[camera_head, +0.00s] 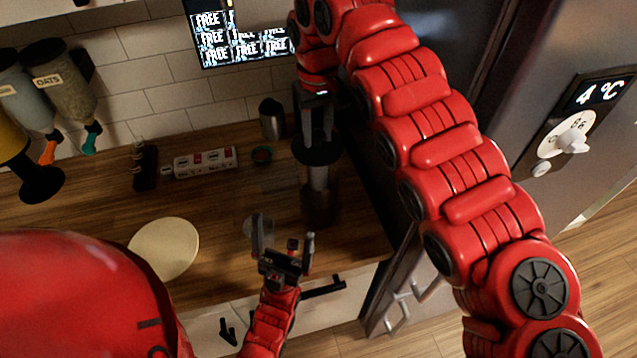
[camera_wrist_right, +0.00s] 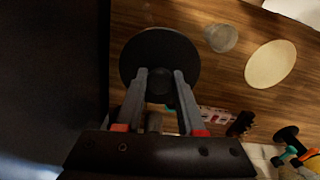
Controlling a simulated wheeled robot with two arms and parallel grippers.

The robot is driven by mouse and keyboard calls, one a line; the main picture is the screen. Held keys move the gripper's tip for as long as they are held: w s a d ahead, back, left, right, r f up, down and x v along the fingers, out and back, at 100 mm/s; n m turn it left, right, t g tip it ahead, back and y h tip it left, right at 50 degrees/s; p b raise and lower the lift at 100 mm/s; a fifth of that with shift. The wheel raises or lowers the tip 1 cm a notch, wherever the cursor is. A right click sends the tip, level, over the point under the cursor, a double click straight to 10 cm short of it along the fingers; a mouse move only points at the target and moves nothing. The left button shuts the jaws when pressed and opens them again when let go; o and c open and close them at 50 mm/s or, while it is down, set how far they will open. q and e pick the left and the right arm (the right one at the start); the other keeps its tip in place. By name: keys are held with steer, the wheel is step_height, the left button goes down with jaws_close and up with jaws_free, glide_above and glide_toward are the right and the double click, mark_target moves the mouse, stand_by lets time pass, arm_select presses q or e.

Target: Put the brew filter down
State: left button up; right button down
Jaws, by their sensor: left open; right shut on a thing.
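My right gripper (camera_head: 317,138) comes down from above and is shut on the top of a dark, upright piece with a wide round rim, which I take as the brew filter (camera_head: 318,176). In the right wrist view the fingers (camera_wrist_right: 161,74) close around the middle of its black disc (camera_wrist_right: 159,47). A paler cylinder shows under the rim in the head view, with a dark lower part near the counter. I cannot tell whether it touches the wood. My left gripper (camera_head: 283,238) is open and empty, lower and left of the piece, near the counter's front edge.
A clear glass (camera_head: 250,229) stands behind the left gripper. A pale round board (camera_head: 164,249) lies to the left on the wooden counter (camera_head: 220,206). A power strip (camera_head: 205,162) and a metal cup (camera_head: 271,118) are at the back. The fridge (camera_head: 530,95) bounds the right.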

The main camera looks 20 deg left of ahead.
steer(key=f, duration=0.1)
steer(key=f+p, duration=0.1)
steer(key=f, duration=0.1)
steer(key=shift+w, duration=0.3)
steer(key=f, duration=0.1)
steer(key=f+p, duration=0.2)
steer(key=shift+s+f, duration=0.1)
steer(key=shift+s, duration=0.15)
steer(key=shift+f, duration=0.3)
steer(key=shift+w, duration=0.15)
steer(key=shift+f+b, duration=0.7)
steer(key=shift+b, duration=0.05)
steer(key=c, duration=0.5)
jaws_free()
steer(key=shift+r, duration=0.1)
steer(key=shift+r, duration=0.1)
